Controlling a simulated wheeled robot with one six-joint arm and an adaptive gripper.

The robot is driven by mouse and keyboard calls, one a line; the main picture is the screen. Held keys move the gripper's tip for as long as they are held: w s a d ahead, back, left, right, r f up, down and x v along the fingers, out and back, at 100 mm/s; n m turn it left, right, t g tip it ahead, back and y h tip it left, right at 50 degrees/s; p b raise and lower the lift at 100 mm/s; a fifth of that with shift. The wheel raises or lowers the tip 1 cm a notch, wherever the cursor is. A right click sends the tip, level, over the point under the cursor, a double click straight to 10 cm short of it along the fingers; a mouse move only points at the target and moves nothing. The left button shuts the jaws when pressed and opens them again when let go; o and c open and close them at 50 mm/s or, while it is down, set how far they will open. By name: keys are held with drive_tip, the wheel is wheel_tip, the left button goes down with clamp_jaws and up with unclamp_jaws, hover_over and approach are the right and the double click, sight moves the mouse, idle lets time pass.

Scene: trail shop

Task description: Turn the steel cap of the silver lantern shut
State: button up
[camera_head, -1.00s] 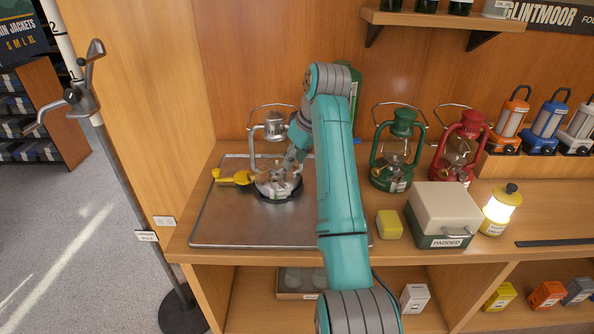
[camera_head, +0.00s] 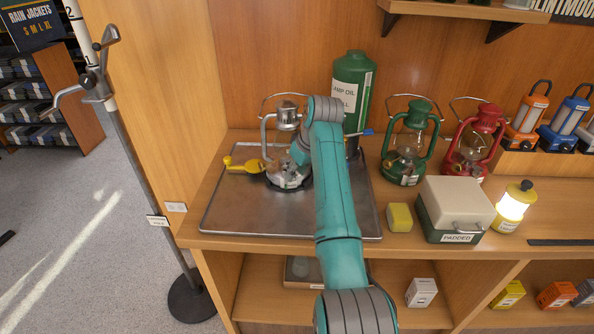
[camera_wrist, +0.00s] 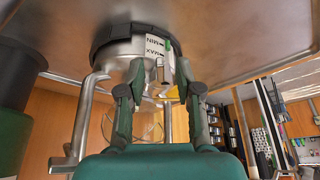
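The silver lantern (camera_head: 287,117) stands upright on the steel tray at the left, with its wire handle up. In the wrist view its steel base (camera_wrist: 115,50) shows upside down, with a MIN/MAX label (camera_wrist: 154,46). My gripper (camera_head: 300,156) is low against the lantern's right side, partly hidden by my arm. In the wrist view my gripper's fingers (camera_wrist: 160,76) stand apart, their tips close to the base beneath the label. A small steel part lies between them, and I cannot tell it surely as the cap or whether the fingers touch it.
A yellow funnel-like tool (camera_head: 243,165) lies left of the lantern on the tray (camera_head: 240,215). A green lamp oil bottle (camera_head: 351,85) stands behind my arm. Green (camera_head: 405,145) and red (camera_head: 474,140) lanterns, a yellow block (camera_head: 399,217) and a padded box (camera_head: 455,205) are to the right.

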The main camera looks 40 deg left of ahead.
clamp_jaws()
drive_tip(key=shift+s, duration=0.1)
drive_tip(key=m, duration=0.1)
drive_tip(key=s+m+t, duration=0.1)
drive_tip(key=m, duration=0.1)
drive_tip(key=shift+s+a, duration=0.15)
drive_tip(key=shift+a, duration=0.2)
drive_tip(key=m+h, duration=0.1)
drive_tip(key=m, duration=0.1)
drive_tip(key=s+a+m+t, duration=0.1)
drive_tip(key=m, duration=0.2)
drive_tip(key=shift+s+a+t+h, duration=0.15)
drive_tip(key=shift+t+h, duration=0.15)
drive_tip(key=shift+h, duration=0.1)
drive_tip(key=m, duration=0.1)
drive_tip(key=a+m+h, duration=0.1)
drive_tip(key=m, duration=0.1)
drive_tip(key=a+m+h, duration=0.1)
drive_tip(key=m, duration=0.1)
drive_tip(key=shift+s+a+t, duration=0.1)
drive_tip(key=shift+s+t, duration=0.3)
drive_tip(key=shift+a+m+h, duration=0.4)
drive_tip(key=shift+m, duration=0.75)
drive_tip(key=shift+a+m+h, duration=0.4)
drive_tip(key=shift+m, duration=0.75)
drive_tip(key=shift+a+m, duration=0.1)
drive_tip(key=shift+m, duration=0.2)
